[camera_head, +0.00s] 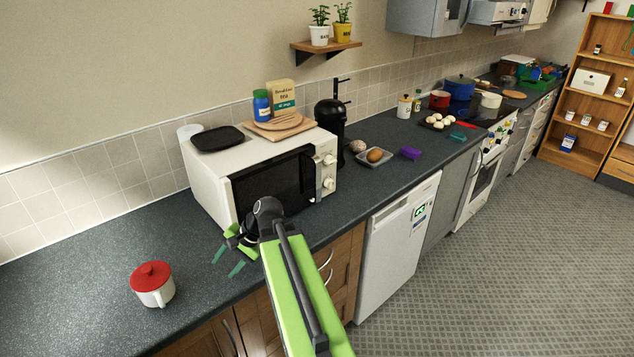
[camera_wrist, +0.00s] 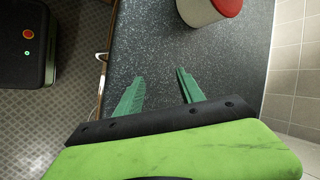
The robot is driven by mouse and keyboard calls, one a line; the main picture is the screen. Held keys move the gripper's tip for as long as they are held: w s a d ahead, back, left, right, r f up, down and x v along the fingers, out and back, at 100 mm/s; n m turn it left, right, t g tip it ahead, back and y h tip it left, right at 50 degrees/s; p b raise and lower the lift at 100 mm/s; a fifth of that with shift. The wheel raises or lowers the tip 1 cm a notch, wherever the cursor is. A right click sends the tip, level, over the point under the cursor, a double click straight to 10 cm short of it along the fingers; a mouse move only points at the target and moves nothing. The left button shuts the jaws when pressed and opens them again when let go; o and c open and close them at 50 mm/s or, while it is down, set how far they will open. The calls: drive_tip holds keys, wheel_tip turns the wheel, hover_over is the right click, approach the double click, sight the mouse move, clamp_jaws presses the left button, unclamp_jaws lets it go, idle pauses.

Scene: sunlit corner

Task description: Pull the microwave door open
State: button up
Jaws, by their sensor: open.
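The white microwave (camera_head: 210,170) stands on the dark counter, its dark-fronted door (camera_head: 270,182) facing the room and looking shut. Two white knobs sit on its right-hand panel. In the wrist view the two fingers (camera_wrist: 160,90) are spread over bare counter. The microwave does not show in the wrist view.
A white pot with a red lid (camera_head: 153,285) stands on the counter left of my gripper; it also shows in the wrist view (camera_wrist: 203,10).

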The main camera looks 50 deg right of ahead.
drive_tip(key=d+r+m+t+b, duration=0.1)
drive_tip(key=d+m+t, duration=0.1)
drive_tip(key=d, duration=0.3)
drive_tip(key=d+m+t+b, duration=0.1)
drive_tip(key=d+m, duration=0.3)
drive_tip(key=d, duration=0.1)
drive_tip(key=s+d+r+m+t+b, duration=0.1)
drive_tip(key=d+m+t, duration=0.1)
drive_tip(key=d, duration=0.4)
drive_tip(key=shift+r+m+t, duration=0.3)
drive_tip(key=shift+m, duration=0.5)
drive_tip(key=s+d+r+m+t+h+b, duration=0.1)
drive_tip(key=s+d+r+m+t+h, duration=0.15)
drive_tip(key=d+m, duration=0.4)
drive_tip(key=m+t+h+b, duration=0.2)
drive_tip(key=m+t+h, duration=0.25)
drive_tip(key=m, duration=0.35)
approach(319, 172)
drive_tip(key=shift+y, duration=0.3)
drive_tip(key=w, duration=0.7)
drive_tip(key=w+d, duration=0.1)
drive_tip(key=w, duration=0.2)
drive_tip(key=shift+w+f, duration=0.15)
clamp_jaws()
